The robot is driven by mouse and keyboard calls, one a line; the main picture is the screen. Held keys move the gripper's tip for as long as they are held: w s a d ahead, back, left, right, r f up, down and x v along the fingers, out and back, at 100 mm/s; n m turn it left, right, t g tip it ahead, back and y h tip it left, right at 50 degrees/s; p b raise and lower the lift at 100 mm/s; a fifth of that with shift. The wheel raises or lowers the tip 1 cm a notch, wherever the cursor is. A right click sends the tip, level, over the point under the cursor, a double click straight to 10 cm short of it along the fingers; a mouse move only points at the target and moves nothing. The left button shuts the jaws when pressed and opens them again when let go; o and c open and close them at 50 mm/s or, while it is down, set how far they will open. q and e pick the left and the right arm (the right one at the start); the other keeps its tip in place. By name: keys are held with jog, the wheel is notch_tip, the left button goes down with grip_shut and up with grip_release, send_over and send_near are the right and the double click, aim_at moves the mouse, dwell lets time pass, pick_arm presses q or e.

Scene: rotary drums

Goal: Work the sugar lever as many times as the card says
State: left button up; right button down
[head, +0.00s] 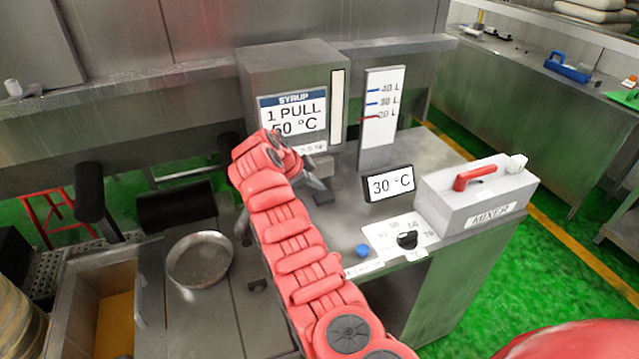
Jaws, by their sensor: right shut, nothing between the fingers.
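The card (292,112) on the front of the grey metal box (290,62) reads "SYRUP", "1 PULL" and "50 °C". My right arm covers the card's lower left part. My right gripper (320,191) is shut and empty, just below and in front of this box. A small label (314,149) under the card is partly covered by my arm. A small grey block (324,166) shows right behind the gripper; I cannot tell whether it belongs to the sugar lever or whether the gripper touches it. No lever is clearly visible on the box. My left gripper is not in view.
A level gauge (379,120) with a red pointer stands right of the box. A "30 °C" display (389,184), a black knob (407,240), a blue button (362,251) and a red-handled "MIXER" box (480,195) are on the counter. A round metal pan (200,260) lies left.

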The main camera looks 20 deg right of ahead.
jog(key=shift+s+d+f+b, duration=0.15)
jog(key=shift+f+b, duration=0.3)
jog(key=shift+f, duration=0.3)
jog(key=shift+s+a+f+b, duration=0.15)
jog(key=shift+f+b, duration=0.25)
jog(key=shift+f, duration=0.35)
dwell(0.8)
jog(key=shift+d, duration=0.1)
jog(key=shift+w+r+b, duration=0.1)
jog(key=shift+r+b, duration=0.35)
jog(key=shift+r, duration=0.55)
jog(key=shift+w+d+r+b, duration=0.1)
jog(key=shift+w+r+b, duration=0.1)
jog(key=shift+r, duration=0.9)
jog(key=shift+w+r+b, duration=0.1)
jog(key=shift+w+r, duration=0.1)
jog(key=shift+r, duration=0.9)
jog(key=shift+s+r, duration=0.3)
jog(key=shift+r, duration=0.15)
notch_tip(320, 180, up, 5)
jog(key=p, duration=0.4)
send_over(317, 193)
jog(key=w, duration=0.2)
jog(key=shift+w+f, duration=0.15)
jog(key=shift+w, duration=0.05)
